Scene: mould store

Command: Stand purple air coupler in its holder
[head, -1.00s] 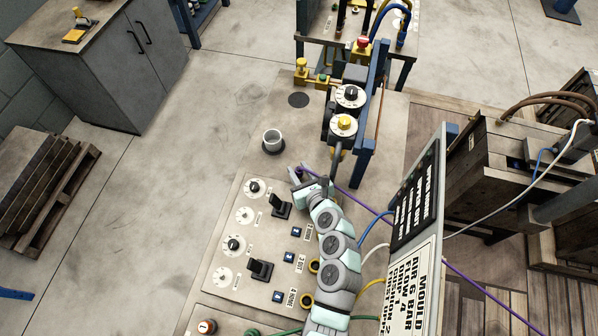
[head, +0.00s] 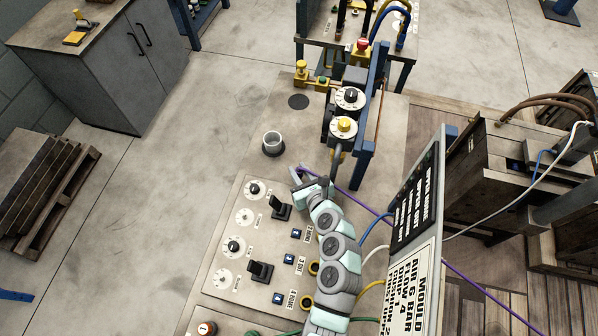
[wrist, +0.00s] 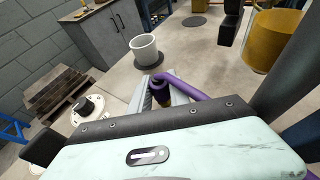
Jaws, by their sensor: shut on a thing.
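The purple air coupler (wrist: 162,94) sits between the fingers of my gripper (wrist: 158,85) in the wrist view, with its purple hose bending off to the right. My gripper is shut on it. In the head view my gripper (head: 298,172) is small, and the coupler there is mostly hidden; the purple hose (head: 350,194) trails right behind my arm. The holder (head: 273,141), a light grey cup on a dark round base, stands on the bench up and left of my gripper. It looks empty. In the wrist view the holder (wrist: 145,48) is beyond the fingertips, apart from the coupler.
A panel with dials and black switches (head: 280,207) lies left of my arm. A post with gauges (head: 346,112) and a blue upright (head: 371,115) stand right of the holder. A sign board (head: 413,205) is at right. Bench around the holder is clear.

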